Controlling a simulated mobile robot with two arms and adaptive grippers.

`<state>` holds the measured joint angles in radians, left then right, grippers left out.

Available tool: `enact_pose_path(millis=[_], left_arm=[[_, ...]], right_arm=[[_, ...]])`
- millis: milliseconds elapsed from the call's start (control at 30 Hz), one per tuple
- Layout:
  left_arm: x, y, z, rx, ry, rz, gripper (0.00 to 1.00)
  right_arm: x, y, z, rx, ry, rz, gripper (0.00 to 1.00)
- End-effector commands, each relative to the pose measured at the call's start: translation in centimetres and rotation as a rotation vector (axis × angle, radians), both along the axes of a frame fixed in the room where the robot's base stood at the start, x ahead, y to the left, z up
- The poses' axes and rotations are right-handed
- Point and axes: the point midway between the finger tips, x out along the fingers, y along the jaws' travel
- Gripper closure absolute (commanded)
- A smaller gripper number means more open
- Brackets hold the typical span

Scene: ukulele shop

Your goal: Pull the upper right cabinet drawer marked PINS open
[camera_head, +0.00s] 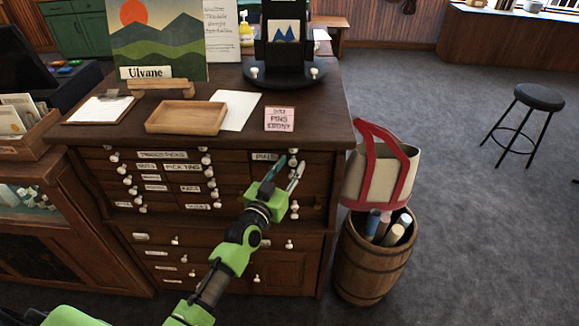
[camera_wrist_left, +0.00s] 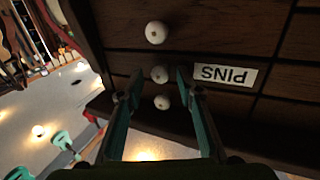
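The drawer marked PINS (camera_head: 264,156) is in the top row at the right of the dark wooden cabinet (camera_head: 120,227), and looks shut. In the left wrist view its white label (camera_wrist_left: 225,75) appears upside down, with a round white knob (camera_wrist_left: 160,74) beside it. My left gripper (camera_head: 291,161) is at the front of this drawer. In the left wrist view the left gripper (camera_wrist_left: 158,74) is open, with one teal finger on each side of that knob. Contact with the knob cannot be told. My right gripper is not in view.
More white knobs sit close by, such as one (camera_wrist_left: 155,32) in the row beyond. A wooden tray (camera_head: 186,117) and a pink sign (camera_head: 279,119) lie on the cabinet top. A barrel (camera_head: 370,258) with a bag (camera_head: 377,172) stands right of the cabinet. The floor beyond is open around a stool (camera_head: 538,97).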

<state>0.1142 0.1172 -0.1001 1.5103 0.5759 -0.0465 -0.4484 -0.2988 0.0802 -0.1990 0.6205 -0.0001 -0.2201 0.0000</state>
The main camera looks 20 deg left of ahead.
Motion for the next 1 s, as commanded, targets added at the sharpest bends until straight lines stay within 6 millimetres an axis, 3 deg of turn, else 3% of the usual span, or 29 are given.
enact_pose_path(millis=[233, 367, 400, 733, 1000], left_arm=[[0.1, 0.0, 0.0, 0.000, 0.000, 0.000, 0.67], [0.1, 0.0, 0.0, 0.000, 0.000, 0.000, 0.98], [0.1, 0.0, 0.0, 0.000, 0.000, 0.000, 1.00], [-0.9, -0.3, 0.1, -0.001, 0.003, -0.001, 1.00], [-5.5, -1.7, 0.2, -0.001, 0.008, -0.003, 1.00]], right_arm=[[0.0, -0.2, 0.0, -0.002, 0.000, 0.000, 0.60], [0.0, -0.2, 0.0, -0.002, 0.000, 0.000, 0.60], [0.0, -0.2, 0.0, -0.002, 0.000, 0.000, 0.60], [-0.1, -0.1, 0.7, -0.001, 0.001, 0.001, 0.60], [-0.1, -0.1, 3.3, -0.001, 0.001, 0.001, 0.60]])
